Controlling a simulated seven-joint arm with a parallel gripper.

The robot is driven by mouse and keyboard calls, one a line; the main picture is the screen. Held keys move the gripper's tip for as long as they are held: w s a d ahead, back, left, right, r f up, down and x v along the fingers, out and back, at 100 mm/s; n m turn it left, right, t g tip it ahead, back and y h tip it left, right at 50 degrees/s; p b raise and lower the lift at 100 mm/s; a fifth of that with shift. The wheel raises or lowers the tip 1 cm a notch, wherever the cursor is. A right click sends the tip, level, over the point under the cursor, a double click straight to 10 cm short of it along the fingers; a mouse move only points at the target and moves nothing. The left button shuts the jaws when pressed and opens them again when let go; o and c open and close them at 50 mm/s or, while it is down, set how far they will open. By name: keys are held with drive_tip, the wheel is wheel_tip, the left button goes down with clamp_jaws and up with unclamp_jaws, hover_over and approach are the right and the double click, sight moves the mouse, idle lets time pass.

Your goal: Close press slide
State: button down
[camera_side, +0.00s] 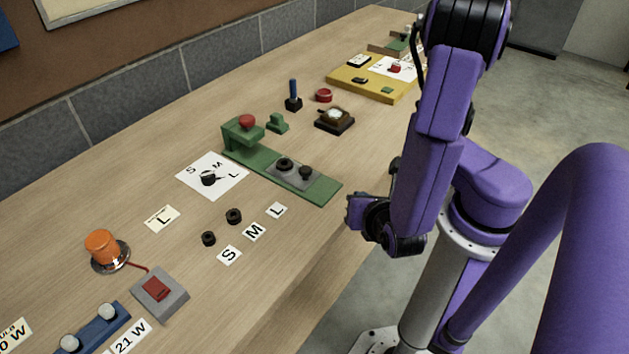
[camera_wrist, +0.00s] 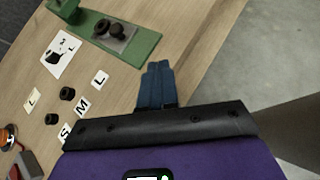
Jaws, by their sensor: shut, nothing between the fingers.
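The green press (camera_side: 282,165) lies on the wooden bench, with a red-topped head at its far left end. Its grey slide plate (camera_side: 293,174) sits toward the near right part of the green base and carries two black round pieces. In the wrist view the slide plate (camera_wrist: 113,36) and part of the green base (camera_wrist: 147,42) show at the top; the press head is mostly cut off there. My gripper (camera_wrist: 157,84) has its blue fingers together and empty, near the bench's front edge. In the side view my gripper (camera_side: 357,212) is right of the press, apart from it.
S, M and L cards (camera_side: 253,232) and two black rings (camera_side: 234,216) lie in front of the press. A white sheet (camera_side: 212,176) lies left of it. A brass-topped block (camera_side: 335,120) and a black stand with a blue handle (camera_side: 293,96) stand behind.

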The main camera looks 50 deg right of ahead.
wheel_tip(320, 180, down, 3)
drive_tip(key=w+a+n+t+y, duration=0.2)
drive_tip(key=n+t, duration=0.3)
drive_tip(key=n, duration=0.1)
approach(274, 168)
drive_tip(key=s+d, duration=0.2)
drive_tip(key=s, duration=0.1)
drive_tip(key=s+d, duration=0.1)
drive_tip(key=shift+s+d+f, duration=0.3)
drive_tip(key=shift+w+d, duration=0.15)
drive_tip(key=shift+w, duration=0.35)
drive_tip(key=w, duration=1.1)
drive_tip(key=shift+w, duration=0.7)
drive_tip(key=shift+d+r, duration=0.1)
